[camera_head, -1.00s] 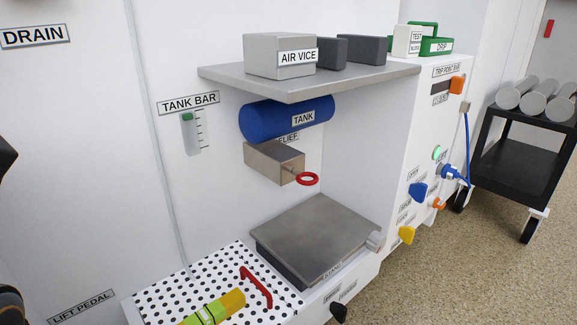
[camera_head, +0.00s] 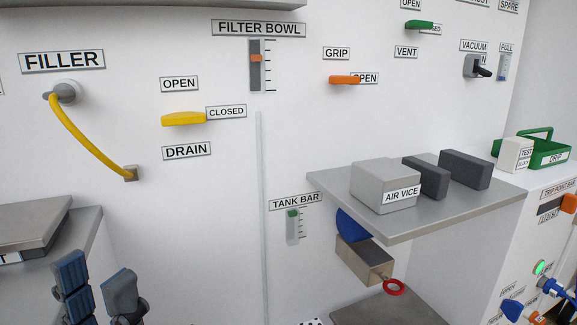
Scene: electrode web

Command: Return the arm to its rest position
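My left gripper (camera_head: 97,288) shows at the lower left of the head view. Its two dark, blue-grey padded fingers stand apart with a gap between them, and I see nothing held there. It is in front of the white wall panel, just right of a grey shelf (camera_head: 40,240) and below the DRAIN label (camera_head: 187,151). The rest of the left arm is cut off by the bottom edge. My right gripper and arm are not in view.
A grey shelf (camera_head: 440,217) with the AIR VICE block (camera_head: 385,183) juts out at the right. A yellow hose (camera_head: 88,140) hangs from the FILLER port. The yellow DRAIN handle (camera_head: 184,119) and orange GRIP handle (camera_head: 344,79) stick out.

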